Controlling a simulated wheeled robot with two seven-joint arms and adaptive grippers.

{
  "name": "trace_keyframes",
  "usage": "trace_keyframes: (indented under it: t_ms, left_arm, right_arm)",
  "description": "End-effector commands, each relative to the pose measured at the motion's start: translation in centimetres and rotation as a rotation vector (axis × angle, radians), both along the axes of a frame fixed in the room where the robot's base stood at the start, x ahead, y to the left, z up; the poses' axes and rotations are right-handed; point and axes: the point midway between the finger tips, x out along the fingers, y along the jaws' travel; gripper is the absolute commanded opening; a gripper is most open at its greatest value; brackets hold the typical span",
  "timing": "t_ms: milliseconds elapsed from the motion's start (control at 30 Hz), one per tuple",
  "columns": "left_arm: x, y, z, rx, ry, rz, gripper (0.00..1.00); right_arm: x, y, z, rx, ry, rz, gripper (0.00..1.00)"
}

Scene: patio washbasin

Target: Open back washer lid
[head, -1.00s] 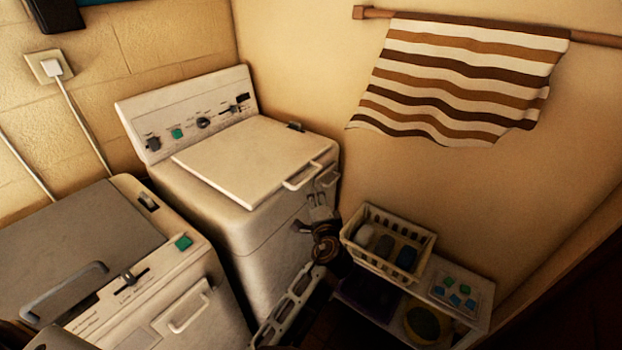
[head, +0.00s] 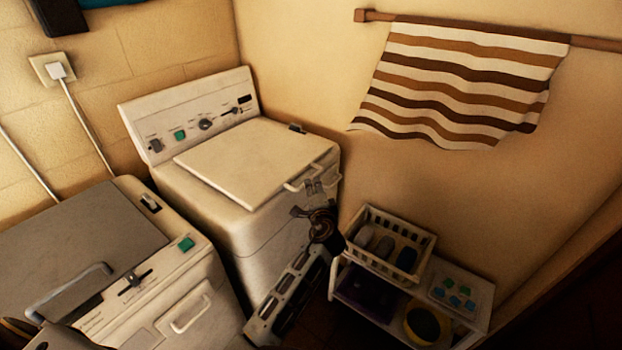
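The back washer (head: 250,225) is a white top-loader against the back wall. Its pale square lid (head: 245,165) lies flat and shut, with a loop handle (head: 298,184) at its front right corner. My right gripper is not in view.
A nearer washer (head: 195,270) with a grey lid (head: 75,245) stands at the front left. A white shelf cart (head: 475,290) with a basket (head: 425,262) stands to the right of my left arm. A striped towel (head: 460,75) hangs on the right wall.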

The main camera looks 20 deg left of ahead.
Motion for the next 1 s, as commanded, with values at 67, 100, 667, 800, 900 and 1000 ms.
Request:
trace_keyframes:
  t_ms: [67, 100, 667, 800, 900, 1000]
  left_arm:
    - [0.8, 0.4, 0.0, 0.000, -0.001, 0.001, 0.35]
    - [1.2, 0.6, -0.1, 0.000, -0.001, 0.001, 0.35]
    - [5.7, 2.6, -0.8, 0.000, 0.000, 0.000, 0.35]
    - [6.1, 2.8, -0.9, -0.001, 0.000, 0.000, 0.35]
    - [6.3, 2.9, -1.0, -0.001, 0.000, 0.000, 0.35]
    - [6.3, 2.9, -1.0, -0.001, 0.000, 0.000, 0.35]
  right_arm:
    - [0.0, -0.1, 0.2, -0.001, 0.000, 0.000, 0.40]
    - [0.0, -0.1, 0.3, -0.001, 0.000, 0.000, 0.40]
    - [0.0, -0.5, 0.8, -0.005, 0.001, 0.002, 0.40]
    - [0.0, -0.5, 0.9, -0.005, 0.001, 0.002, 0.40]
    - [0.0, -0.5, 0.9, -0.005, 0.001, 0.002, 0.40]
    - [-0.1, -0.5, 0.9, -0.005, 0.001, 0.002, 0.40]
